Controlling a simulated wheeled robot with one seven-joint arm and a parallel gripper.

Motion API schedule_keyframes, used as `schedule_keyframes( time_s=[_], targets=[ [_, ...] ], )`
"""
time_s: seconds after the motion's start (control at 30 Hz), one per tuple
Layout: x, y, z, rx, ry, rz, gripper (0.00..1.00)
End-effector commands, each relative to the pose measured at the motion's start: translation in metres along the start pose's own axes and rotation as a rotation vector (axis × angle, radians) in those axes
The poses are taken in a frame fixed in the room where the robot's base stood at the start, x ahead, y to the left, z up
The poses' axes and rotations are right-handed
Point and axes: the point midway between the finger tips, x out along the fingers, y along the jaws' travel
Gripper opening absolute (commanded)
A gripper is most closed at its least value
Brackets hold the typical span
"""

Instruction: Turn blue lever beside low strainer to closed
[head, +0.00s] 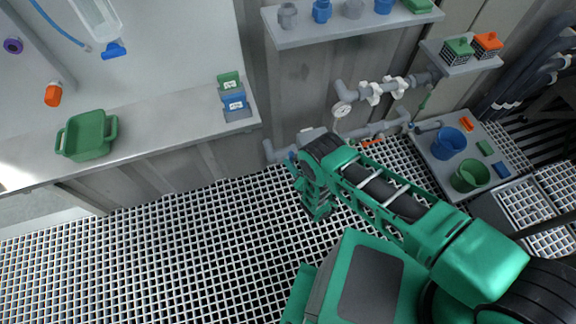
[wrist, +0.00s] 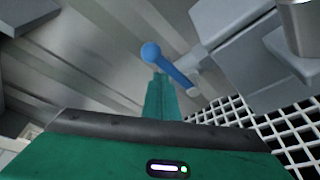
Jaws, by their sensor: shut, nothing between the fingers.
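The blue lever (wrist: 172,66) has a round ball end and a straight arm, and slants down to the right to a grey fitting in the wrist view. In the head view only a small blue part of the lever (head: 291,157) shows beside my arm's end, near the low grey pipe. My gripper (wrist: 160,80) is shut and empty, its green fingertips just below the lever's ball end in the picture. I cannot tell whether they touch it. The low strainer is not clearly identifiable.
An orange lever (head: 371,141) lies to the right on the low pipe. A grey block (wrist: 235,55) stands right of the blue lever. A tray (head: 437,166) with blue and green tubs stands farther right. Grating floor is clear at left.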

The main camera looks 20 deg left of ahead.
Motion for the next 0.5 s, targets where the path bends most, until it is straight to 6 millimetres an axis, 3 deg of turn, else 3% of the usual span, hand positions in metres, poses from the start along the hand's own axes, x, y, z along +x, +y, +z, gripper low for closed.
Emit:
schedule_keyframes(
  time_s=[0.5],
  targets=[
    [-0.0018, -0.0041, 0.0061, -0.006, -0.001, -0.004, 0.0]
  ],
)
